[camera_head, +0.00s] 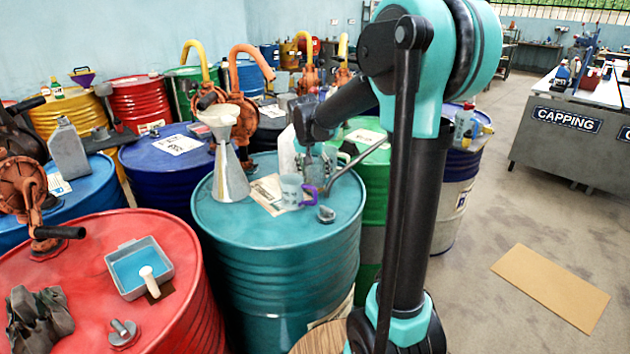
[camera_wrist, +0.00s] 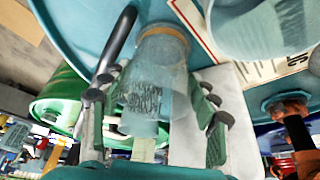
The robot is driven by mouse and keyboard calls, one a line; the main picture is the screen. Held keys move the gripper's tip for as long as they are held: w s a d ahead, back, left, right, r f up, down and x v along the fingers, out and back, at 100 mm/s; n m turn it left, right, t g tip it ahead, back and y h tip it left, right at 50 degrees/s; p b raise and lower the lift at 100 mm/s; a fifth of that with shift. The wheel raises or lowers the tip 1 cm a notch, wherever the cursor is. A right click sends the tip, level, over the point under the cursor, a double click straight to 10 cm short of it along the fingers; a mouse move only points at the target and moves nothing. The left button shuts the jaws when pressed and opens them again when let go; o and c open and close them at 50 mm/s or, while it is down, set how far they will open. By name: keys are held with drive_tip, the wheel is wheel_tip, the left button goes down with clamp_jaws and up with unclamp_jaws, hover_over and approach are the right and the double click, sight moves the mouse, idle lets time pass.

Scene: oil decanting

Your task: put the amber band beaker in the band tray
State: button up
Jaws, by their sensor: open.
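A clear beaker (camera_wrist: 150,85) with dark graduation marks and an amber band (camera_wrist: 165,38) shows in the wrist view. It stands between the spread fingers of my gripper (camera_wrist: 162,105), which is open around it with gaps on both sides. In the head view my gripper (camera_head: 318,166) is low over the teal drum (camera_head: 275,235); the amber band cannot be made out there. A blue-lined grey tray (camera_head: 118,283) with a white scoop in it sits on the red drum at front left; I cannot tell whether it is the band tray.
A clear beaker with a purple handle (camera_head: 291,190) stands close by on the teal drum. A metal funnel can (camera_head: 230,178), a paper sheet (camera_head: 266,195) and a grey cap (camera_head: 326,214) are also there. A white jug (camera_head: 287,150) stands behind.

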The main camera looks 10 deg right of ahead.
sight(315, 176)
drive_tip(key=x, duration=0.4)
drive_tip(key=shift+c, duration=0.5)
drive_tip(key=c, duration=0.9)
drive_tip(key=shift+r, duration=0.15)
